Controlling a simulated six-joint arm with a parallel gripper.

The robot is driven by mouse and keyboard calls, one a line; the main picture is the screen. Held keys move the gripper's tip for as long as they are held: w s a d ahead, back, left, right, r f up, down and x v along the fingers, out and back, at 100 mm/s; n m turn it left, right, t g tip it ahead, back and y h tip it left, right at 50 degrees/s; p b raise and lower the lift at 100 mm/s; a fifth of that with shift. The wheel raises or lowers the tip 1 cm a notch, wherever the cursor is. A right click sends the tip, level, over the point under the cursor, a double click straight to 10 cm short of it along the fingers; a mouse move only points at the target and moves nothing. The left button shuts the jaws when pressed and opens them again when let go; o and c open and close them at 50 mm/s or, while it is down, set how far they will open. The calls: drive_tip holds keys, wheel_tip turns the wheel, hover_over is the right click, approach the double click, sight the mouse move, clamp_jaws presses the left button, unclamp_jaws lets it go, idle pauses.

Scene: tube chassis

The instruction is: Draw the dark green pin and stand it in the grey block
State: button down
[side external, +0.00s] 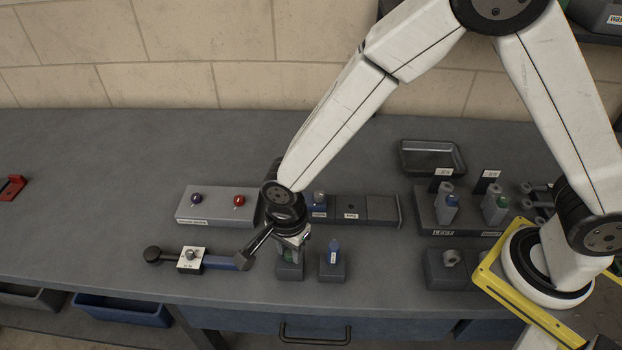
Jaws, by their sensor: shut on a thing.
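My gripper (293,238) points down over a small dark grey block (291,272) near the front of the bench. It is shut on a green piece (289,253), which shows just below the jaws, at the top of this block. The jaws hide most of the piece, so I cannot tell how deep it sits or whether it touches the block. A similar grey block (332,268) stands just to the right with a blue labelled piece (334,250) upright in it.
A grey plate with purple and red knobs (215,205) lies behind left. A blue-handled tool (215,262) lies left of my gripper. A labelled rack (428,212) with blue- and green-topped parts, an empty tray (430,156) and a grey fixture (450,270) stand right.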

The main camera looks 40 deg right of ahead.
drive_tip(key=shift+c, duration=1.8)
unclamp_jaws()
drive_tip(key=shift+r, duration=0.15)
drive_tip(key=shift+r, duration=3.75)
